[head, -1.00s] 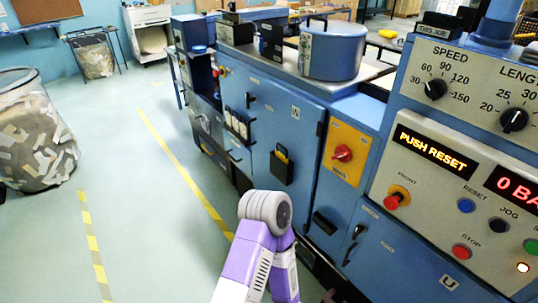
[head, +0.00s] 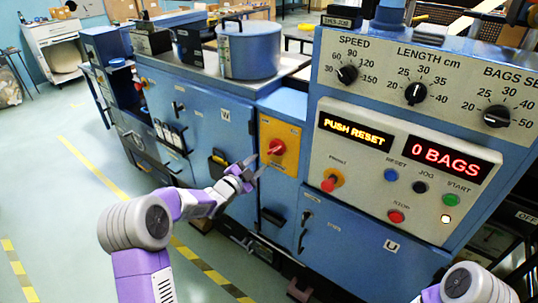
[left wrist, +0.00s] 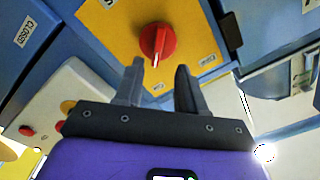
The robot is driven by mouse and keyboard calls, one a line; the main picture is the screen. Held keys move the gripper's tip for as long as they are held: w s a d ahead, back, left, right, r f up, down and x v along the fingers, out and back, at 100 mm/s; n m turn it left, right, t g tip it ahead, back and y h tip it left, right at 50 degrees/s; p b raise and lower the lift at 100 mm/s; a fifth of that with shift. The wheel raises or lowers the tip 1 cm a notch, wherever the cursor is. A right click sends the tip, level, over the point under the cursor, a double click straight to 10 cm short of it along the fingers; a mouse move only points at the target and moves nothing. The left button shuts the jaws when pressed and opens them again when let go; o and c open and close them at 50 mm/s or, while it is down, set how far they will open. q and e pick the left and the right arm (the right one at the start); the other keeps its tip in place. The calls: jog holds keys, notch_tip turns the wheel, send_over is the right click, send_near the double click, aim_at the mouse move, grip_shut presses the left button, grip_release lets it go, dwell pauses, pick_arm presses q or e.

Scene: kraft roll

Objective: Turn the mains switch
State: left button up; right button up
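The mains switch (head: 277,147) is a red rotary knob on a yellow plate (head: 290,133) on the front of the blue machine. My left gripper (head: 256,166) is just in front of the plate, a little left of and below the knob in the head view. In the left wrist view its two fingers (left wrist: 160,68) are apart with nothing between them. There the red knob (left wrist: 157,42) lies just beyond the fingertips, roughly in line with the gap, its pale mark pointing down. I see no contact. My right gripper is out of view; only part of my right arm shows.
A control panel with three dials (head: 415,92), a "PUSH RESET" display (head: 355,131) and several buttons is right of the switch. A black door handle (head: 304,229) is below.

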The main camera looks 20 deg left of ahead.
aim_at(272, 152)
pick_arm(q)
jog(key=shift+x, duration=3.55)
jog(key=shift+f, duration=0.15)
grip_shut()
